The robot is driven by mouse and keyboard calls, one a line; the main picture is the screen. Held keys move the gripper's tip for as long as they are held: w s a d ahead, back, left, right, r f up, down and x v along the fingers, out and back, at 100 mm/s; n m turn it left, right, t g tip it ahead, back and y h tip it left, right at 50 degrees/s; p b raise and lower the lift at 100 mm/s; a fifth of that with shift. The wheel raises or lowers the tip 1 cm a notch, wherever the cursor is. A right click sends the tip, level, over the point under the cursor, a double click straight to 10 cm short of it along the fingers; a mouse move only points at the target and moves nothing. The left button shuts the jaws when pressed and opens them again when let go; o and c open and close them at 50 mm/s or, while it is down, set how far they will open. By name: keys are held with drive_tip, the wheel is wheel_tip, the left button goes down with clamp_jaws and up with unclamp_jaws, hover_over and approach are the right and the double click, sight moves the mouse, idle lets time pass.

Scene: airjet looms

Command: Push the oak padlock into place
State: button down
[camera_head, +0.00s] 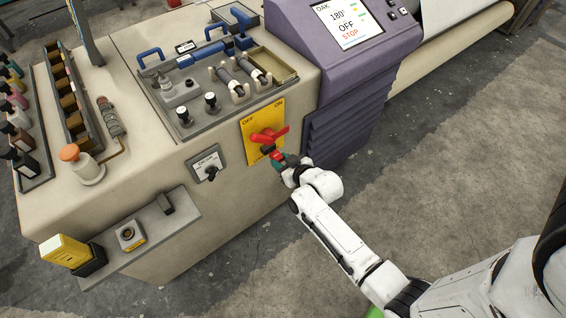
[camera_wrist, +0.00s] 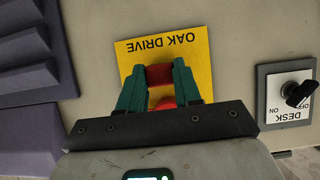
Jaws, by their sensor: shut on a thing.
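The red padlock (camera_wrist: 160,74) is between the green fingers of my gripper (camera_wrist: 158,80), which is shut on it. It sits in front of the yellow plate (camera_wrist: 199,50) lettered "OAK DRIVE", upside down in the wrist view. In the head view my gripper (camera_head: 281,162) is at the lower part of the yellow plate (camera_head: 279,112), just below the red rotary handle (camera_head: 268,137). In the wrist view another red part (camera_wrist: 166,102) shows behind the fingers. The gripper hides how the padlock meets the handle, so I cannot tell whether it is seated.
A desk switch plate (camera_head: 207,168) is left of the yellow plate. The purple cabinet (camera_head: 340,120) stands close on the right, its screen (camera_head: 347,20) reading "OAK 180° OFF STOP". A shelf (camera_head: 150,235) sticks out at lower left. The floor in front is clear.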

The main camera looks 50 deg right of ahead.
drive_tip(key=shift+w+d, duration=0.15)
drive_tip(key=shift+w, duration=0.4)
drive_tip(key=c, duration=0.7)
unclamp_jaws()
drive_tip(key=v, duration=1.1)
drive_tip(key=shift+w, duration=0.1)
drive_tip(key=s+a+r+n+g+y, duration=0.2)
drive_tip(key=s+a+r+g+y, duration=0.1)
drive_tip(key=s+a+g, duration=0.7)
drive_tip(key=s+a, duration=0.1)
drive_tip(key=s, duration=0.2)
drive_tip(key=shift+s+a+r+n+g, duration=0.15)
drive_tip(key=shift+s+r+n+g, duration=0.2)
drive_tip(key=shift+s+n+g, duration=0.05)
